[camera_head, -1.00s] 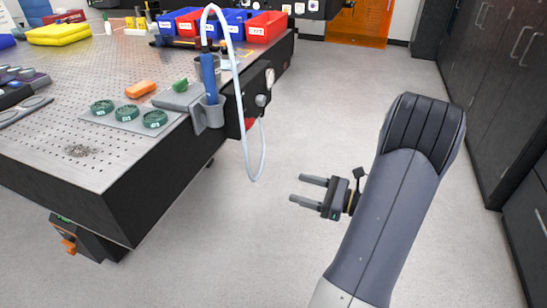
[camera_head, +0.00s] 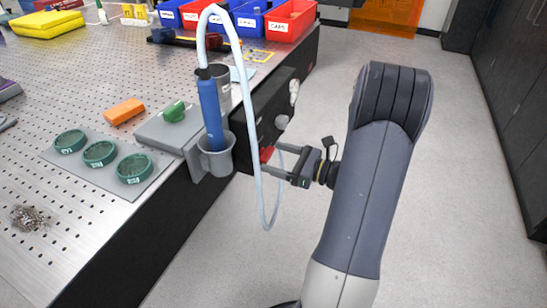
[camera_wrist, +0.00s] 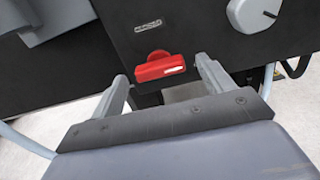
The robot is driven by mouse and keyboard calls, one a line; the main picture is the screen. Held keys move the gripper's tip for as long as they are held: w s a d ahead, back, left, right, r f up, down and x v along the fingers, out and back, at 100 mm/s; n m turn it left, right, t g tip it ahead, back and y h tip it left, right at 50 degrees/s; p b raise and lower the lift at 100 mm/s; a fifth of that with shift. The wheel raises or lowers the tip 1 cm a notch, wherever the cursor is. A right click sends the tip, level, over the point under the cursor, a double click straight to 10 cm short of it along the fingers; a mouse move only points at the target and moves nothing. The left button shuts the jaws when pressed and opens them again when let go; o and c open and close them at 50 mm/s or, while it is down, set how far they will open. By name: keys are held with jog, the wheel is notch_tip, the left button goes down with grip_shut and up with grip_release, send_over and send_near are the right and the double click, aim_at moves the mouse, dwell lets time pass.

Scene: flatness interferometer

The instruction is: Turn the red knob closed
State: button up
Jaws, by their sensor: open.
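The red knob (camera_wrist: 160,67) is on a black panel on the side of the table. In the wrist view its bar lies nearly level, with a white mark toward its right end. In the head view only a bit of the red knob (camera_head: 266,154) shows, partly hidden behind the hose and my fingers. My gripper (camera_head: 269,158) is open and empty, level with the knob and pointing at the panel. In the wrist view the fingertips of my gripper (camera_wrist: 162,72) stand on either side of the knob, with gaps. I cannot tell whether they reach past its face.
A light grey knob (camera_wrist: 252,14) sits right of the red one. A pale hose (camera_head: 259,160) loops down beside my fingers from a blue tool (camera_head: 211,112) in a grey holder (camera_head: 216,158). The perforated tabletop (camera_head: 80,95) holds several items. The floor at right is clear.

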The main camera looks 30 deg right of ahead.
jog(key=shift+w+a, duration=0.45)
jog(key=shift+w, duration=0.15)
jog(key=shift+c, duration=0.2)
jog(key=c, duration=0.9)
jog(key=shift+c, duration=0.2)
jog(key=shift+f+b, duration=0.1)
jog(key=shift+b, duration=0.2)
jog(key=n+b, duration=1.7)
jog(key=b, duration=0.1)
jog(key=shift+n+b, duration=0.35)
jog(key=shift+n, duration=0.05)
